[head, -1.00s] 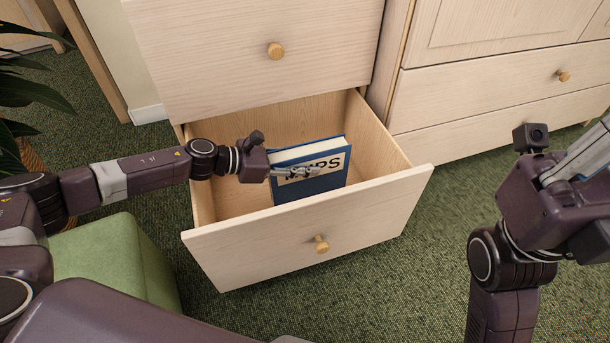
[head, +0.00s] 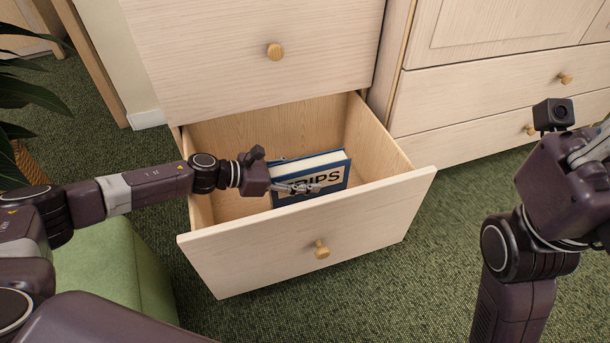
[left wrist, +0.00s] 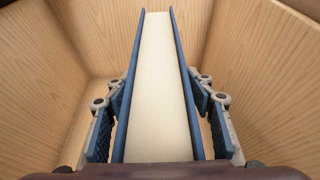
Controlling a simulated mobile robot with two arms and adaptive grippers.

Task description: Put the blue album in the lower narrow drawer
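The blue album (head: 312,182) has white page edges and large dark lettering on a pale label. It stands spine-side down inside the open lower narrow drawer (head: 290,248), near its front; its underside is hidden by the drawer front. My left gripper (head: 295,188) reaches into the drawer from the left with its fingers around the album. In the left wrist view the fingers (left wrist: 160,110) lie on both sides of the album (left wrist: 160,90), their tips against the blue covers. My right arm shows at the right, but its fingertips are out of view.
The closed upper drawer (head: 250,60) is above the open one. A wider cabinet (head: 480,110) with shut drawers stands at the right. A green ottoman (head: 120,265) is at the lower left, with a plant (head: 25,95) behind. Green carpet is clear in front.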

